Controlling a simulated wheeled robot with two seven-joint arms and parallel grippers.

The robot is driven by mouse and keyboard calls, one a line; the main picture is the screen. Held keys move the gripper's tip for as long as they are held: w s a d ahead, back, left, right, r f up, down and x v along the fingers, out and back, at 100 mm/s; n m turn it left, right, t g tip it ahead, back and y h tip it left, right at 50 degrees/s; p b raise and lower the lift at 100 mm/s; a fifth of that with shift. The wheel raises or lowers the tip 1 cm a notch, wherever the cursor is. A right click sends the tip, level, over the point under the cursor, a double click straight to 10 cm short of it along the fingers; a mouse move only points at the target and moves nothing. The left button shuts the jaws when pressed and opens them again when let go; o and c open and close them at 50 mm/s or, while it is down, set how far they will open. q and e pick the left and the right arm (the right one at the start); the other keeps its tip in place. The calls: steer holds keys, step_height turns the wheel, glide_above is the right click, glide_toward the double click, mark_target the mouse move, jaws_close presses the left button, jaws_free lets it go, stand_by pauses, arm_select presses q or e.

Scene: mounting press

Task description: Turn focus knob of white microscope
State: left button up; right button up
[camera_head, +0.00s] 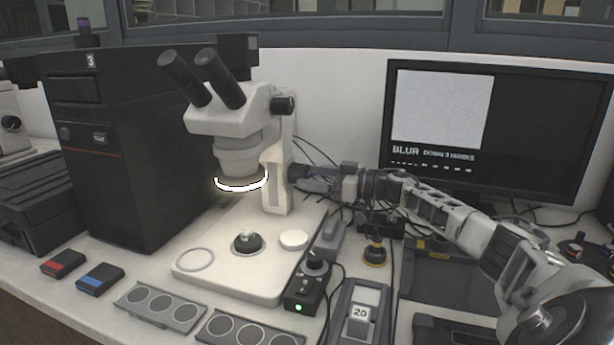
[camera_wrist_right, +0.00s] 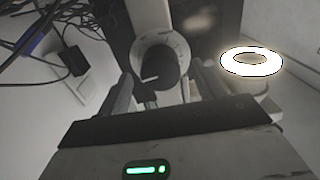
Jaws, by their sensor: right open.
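The white microscope (camera_head: 232,120) stands on its pale base with two black eyepieces and a lit ring under its head. Its dark focus knob (camera_wrist_right: 160,66), with a pale pointer mark and a light dial around it, faces my right wrist camera. My right gripper (camera_head: 306,178) reaches in from the right to the side of the microscope's column. In the wrist view its open fingers (camera_wrist_right: 163,88) lie to either side of the knob; I cannot tell whether they touch it. In the head view the gripper mostly hides the knob. My left gripper is out of view.
A monitor (camera_head: 545,130) at the right shows a grey square and text reading "BLUR", seemingly "DOWN 3 MARKS". A black tower (camera_head: 120,150) stands left. A control box (camera_head: 308,285) with a green light and cables lie near the microscope's base.

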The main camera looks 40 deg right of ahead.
steer(key=shift+x, duration=1.05)
steer(key=c, duration=1)
steer(key=shift+n, duration=0.3)
